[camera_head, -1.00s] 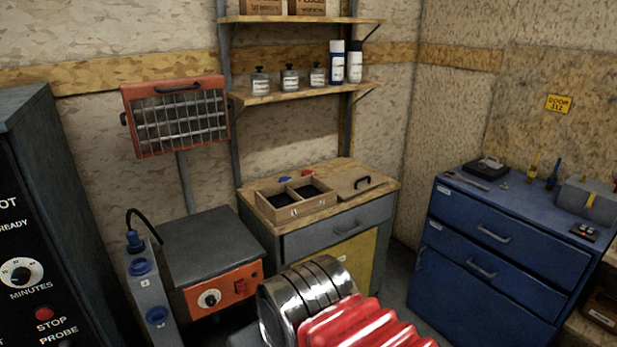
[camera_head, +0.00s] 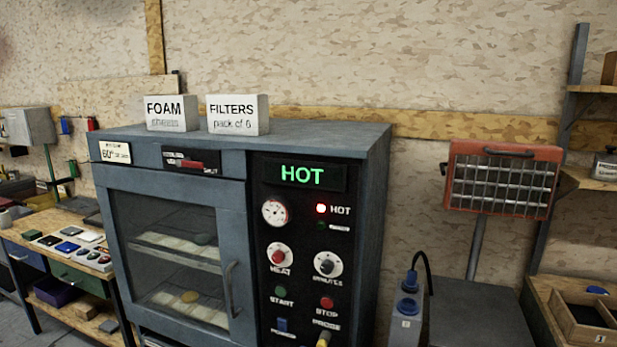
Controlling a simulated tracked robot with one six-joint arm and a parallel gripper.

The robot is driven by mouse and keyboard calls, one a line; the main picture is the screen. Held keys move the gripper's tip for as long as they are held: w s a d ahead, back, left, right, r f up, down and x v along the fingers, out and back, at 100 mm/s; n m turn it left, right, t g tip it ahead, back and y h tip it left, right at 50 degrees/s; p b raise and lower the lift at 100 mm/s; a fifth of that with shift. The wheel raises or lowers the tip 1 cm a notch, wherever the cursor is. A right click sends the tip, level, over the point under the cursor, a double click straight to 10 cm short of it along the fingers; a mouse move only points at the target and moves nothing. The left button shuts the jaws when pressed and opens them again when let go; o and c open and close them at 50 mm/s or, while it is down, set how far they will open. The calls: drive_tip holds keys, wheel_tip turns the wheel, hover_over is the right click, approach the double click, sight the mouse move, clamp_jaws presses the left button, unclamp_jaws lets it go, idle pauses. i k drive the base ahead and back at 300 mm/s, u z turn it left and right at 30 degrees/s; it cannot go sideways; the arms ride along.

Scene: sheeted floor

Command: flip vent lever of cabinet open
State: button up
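The grey cabinet (camera_head: 232,140) stands left of centre, against the wall. A small dark panel with a red lever (camera_head: 190,164) is on its top front edge, above the door. The lever lies about level, and its tip points right toward small lettering that seems to read "SHUT". The glass door (camera_head: 170,255) is closed, with shelves holding small pieces behind it. The control panel shows a green "HOT" display (camera_head: 300,174) and a lit red lamp (camera_head: 321,209). My gripper is not in view.
Boxes marked FOAM (camera_head: 172,113) and FILTERS (camera_head: 238,115) sit on the cabinet. A workbench (camera_head: 40,222) with small items is at left. A red-framed heater (camera_head: 501,180) stands at right, near a grey post with a blue plug (camera_head: 408,305).

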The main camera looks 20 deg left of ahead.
sight(186, 162)
drive_tip(key=u, duration=0.9)
drive_tip(key=i, duration=0.55)
drive_tip(key=z, duration=0.05)
